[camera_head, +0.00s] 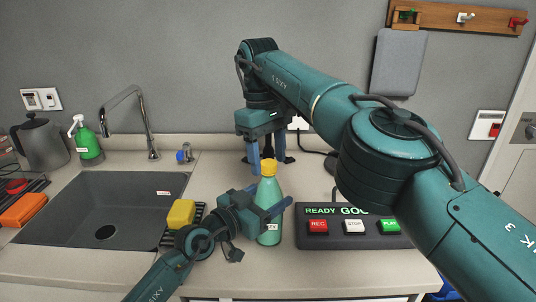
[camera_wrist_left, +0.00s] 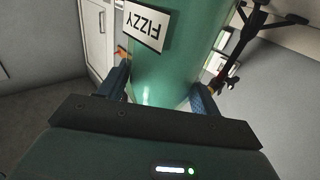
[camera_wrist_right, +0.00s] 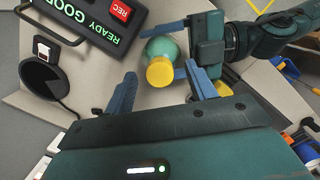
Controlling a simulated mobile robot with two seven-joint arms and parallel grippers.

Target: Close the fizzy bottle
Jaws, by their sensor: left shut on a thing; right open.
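The fizzy bottle (camera_head: 268,190) is green and stands upright on the counter right of the sink. A yellow cap (camera_head: 268,167) sits on its neck; I cannot tell how tight it is. My left gripper (camera_head: 272,211) is shut around the bottle's body. The left wrist view shows the bottle (camera_wrist_left: 165,65) between the fingers, its FIZZY label upside down. My right gripper (camera_head: 264,158) points down, open and empty, just behind and above the cap.
A button console (camera_head: 345,228) stands right of the bottle. A yellow sponge (camera_head: 181,213) on a rack and the sink (camera_head: 100,215) are to the left. A dark stand with a cable is behind the bottle. The counter's front strip is mostly clear.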

